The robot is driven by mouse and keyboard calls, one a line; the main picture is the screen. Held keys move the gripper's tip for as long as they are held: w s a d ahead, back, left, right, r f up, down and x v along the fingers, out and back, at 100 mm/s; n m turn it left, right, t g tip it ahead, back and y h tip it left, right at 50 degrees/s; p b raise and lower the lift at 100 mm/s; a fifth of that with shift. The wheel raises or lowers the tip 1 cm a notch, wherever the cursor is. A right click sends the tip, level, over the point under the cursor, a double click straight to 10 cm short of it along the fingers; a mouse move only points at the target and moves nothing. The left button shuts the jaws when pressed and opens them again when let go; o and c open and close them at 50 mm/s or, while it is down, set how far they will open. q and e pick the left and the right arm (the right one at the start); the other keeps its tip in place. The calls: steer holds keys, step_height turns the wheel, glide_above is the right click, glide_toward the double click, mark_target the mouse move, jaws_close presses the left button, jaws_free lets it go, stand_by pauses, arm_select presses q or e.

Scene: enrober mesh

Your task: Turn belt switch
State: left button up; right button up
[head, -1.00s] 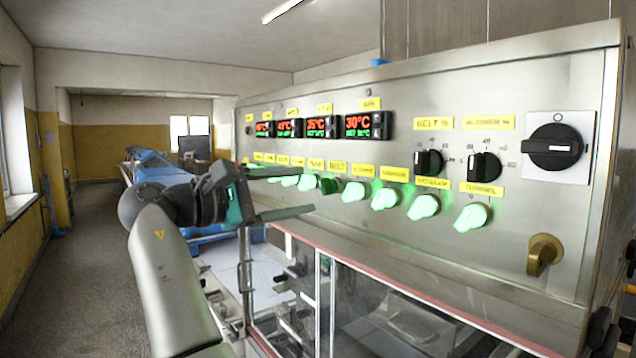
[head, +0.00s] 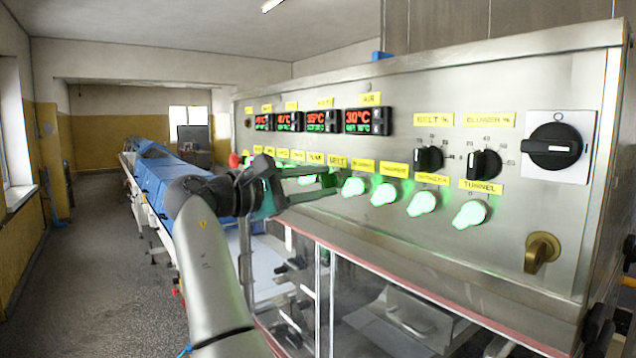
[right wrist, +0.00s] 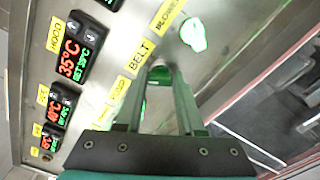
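The grey control panel (head: 480,260) carries a row of green-lit switches under yellow labels. The belt switch (head: 328,179) sits below the yellow "BELT" label (head: 337,162) and looks darker than the bright switches to its right. My right gripper (head: 331,180) reaches it from the left, one finger above and one below. In the right wrist view the belt switch (right wrist: 160,75) shows between the fingertips, which look closed in on its sides. The fingers partly hide it. My left gripper is not in view.
A bright green switch (head: 353,187) stands close to the right of my fingertips. Red displays (head: 322,121) sit above the row. Black dials (head: 428,159), a large black rotary switch (head: 553,146) and a brass handle (head: 541,252) are farther right. A glazed frame (head: 380,300) lies below.

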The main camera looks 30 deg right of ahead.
jaws_close()
